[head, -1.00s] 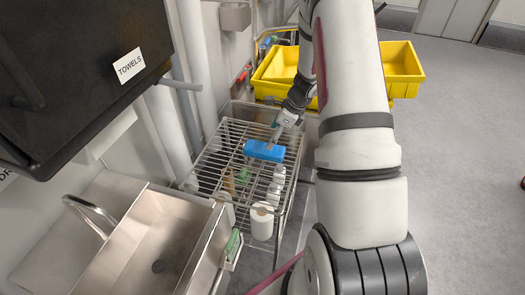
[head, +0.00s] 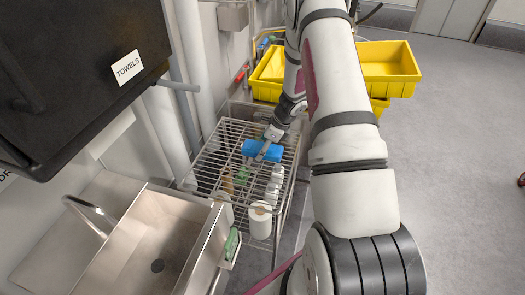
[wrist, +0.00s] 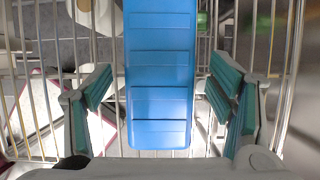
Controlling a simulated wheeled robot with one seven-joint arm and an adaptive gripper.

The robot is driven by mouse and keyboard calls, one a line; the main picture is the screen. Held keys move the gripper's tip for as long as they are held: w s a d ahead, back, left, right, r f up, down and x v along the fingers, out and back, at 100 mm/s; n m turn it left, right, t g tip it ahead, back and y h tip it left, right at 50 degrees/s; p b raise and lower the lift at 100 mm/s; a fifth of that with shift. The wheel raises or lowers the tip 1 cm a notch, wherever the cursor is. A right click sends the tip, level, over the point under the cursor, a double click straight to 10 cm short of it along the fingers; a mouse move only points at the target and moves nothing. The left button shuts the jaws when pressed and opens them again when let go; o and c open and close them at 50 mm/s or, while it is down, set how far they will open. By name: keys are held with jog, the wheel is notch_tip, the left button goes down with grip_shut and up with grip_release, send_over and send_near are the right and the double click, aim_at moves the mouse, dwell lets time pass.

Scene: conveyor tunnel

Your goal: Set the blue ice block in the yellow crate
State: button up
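The blue ice block (head: 250,147) lies on the wire rack's top shelf in the head view. In the wrist view the long ribbed block (wrist: 160,62) runs down the middle of the picture. My gripper (wrist: 162,95) is open, with one teal-padded finger on each side of the block. Gaps show between both pads and the block. In the head view my gripper (head: 264,151) is over the block and hides part of it. Yellow crates stand behind the rack: one at the right (head: 388,72) and one at the left (head: 264,88), partly hidden by my arm.
The wire rack (head: 212,160) has bottles and white rolls (head: 260,222) below its top shelf. A steel sink (head: 150,245) and a black towel cabinet (head: 85,70) are at the left. Grey floor (head: 455,170) is open at the right.

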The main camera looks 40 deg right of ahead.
jog(key=c, duration=1.3)
jog(key=shift+c, duration=0.7)
jog(key=shift+r, duration=0.15)
